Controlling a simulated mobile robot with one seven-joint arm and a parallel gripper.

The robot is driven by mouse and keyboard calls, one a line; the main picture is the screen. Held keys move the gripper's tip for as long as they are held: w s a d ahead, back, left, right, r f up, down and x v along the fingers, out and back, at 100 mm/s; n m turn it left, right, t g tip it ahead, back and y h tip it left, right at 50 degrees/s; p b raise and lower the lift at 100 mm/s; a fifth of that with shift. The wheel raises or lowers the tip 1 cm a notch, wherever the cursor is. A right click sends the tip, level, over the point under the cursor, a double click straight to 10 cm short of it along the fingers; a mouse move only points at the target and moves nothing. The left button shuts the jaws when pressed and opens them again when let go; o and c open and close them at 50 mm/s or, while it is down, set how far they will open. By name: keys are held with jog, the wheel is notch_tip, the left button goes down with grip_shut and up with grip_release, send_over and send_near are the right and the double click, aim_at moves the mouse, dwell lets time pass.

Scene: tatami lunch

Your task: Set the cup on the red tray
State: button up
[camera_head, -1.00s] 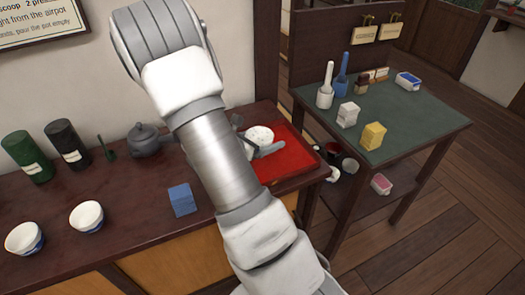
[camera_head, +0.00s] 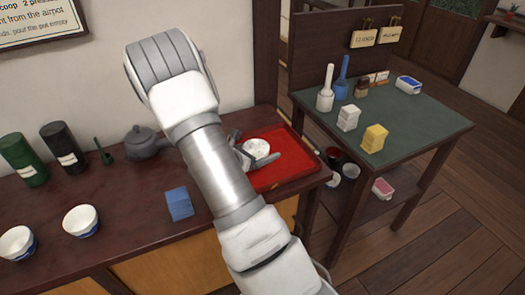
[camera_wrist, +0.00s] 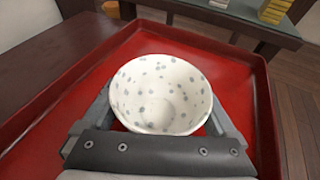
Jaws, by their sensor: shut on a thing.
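The cup is a white bowl-shaped one with grey spots (camera_wrist: 160,92). In the wrist view it sits between my gripper's two fingers (camera_wrist: 163,118), which are shut on it. The red tray (camera_wrist: 225,70) lies beneath and around it, with its raised rim showing on the far and side edges. In the head view the cup (camera_head: 257,147) is over the red tray (camera_head: 290,165), at the right end of the dark counter. My gripper (camera_head: 257,158) is beside it there, partly behind my arm. Whether the cup's base touches the tray is hidden.
A green-topped table (camera_head: 420,115) with small boxes and bottles stands right of the tray.

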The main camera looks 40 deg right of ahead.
jog(key=o, duration=1.3)
jog(key=shift+r+p, duration=0.3)
jog(key=shift+p, duration=0.05)
jog(key=p+v, duration=0.2)
jog(key=v, duration=0.9)
jog(key=shift+a+p, duration=0.35)
jog(key=shift+s+a+r, duration=0.1)
jog(key=shift+s+r, duration=0.05)
jog(key=shift+r, duration=0.05)
jog(key=s+a+r+m+t+y, duration=0.1)
jog(key=s+a+r+m+y, duration=0.3)
jog(key=s+a+r+m, duration=0.1)
jog(key=s+a+r+m+t+y, duration=0.1)
jog(key=s+a+r+m+y, duration=0.4)
jog(key=r+m, duration=0.3)
jog(key=s+a+r+m+t+y, duration=0.1)
jog(key=s+a+r+m+y, duration=0.3)
jog(key=s+a+r+m, duration=0.2)
jog(key=shift+s+a+r+m+y, duration=0.15)
jog(key=shift+s+a+r, duration=0.1)
jog(key=shift+r, duration=0.2)
jog(key=shift+s+a+r+m+y, duration=0.15)
jog(key=shift+s+r, duration=0.1)
jog(key=shift+r, duration=0.2)
jog(key=shift+s+a+r+m+y, duration=0.1)
jog(key=shift+s+a+r, duration=0.15)
jog(key=shift+r, duration=0.2)
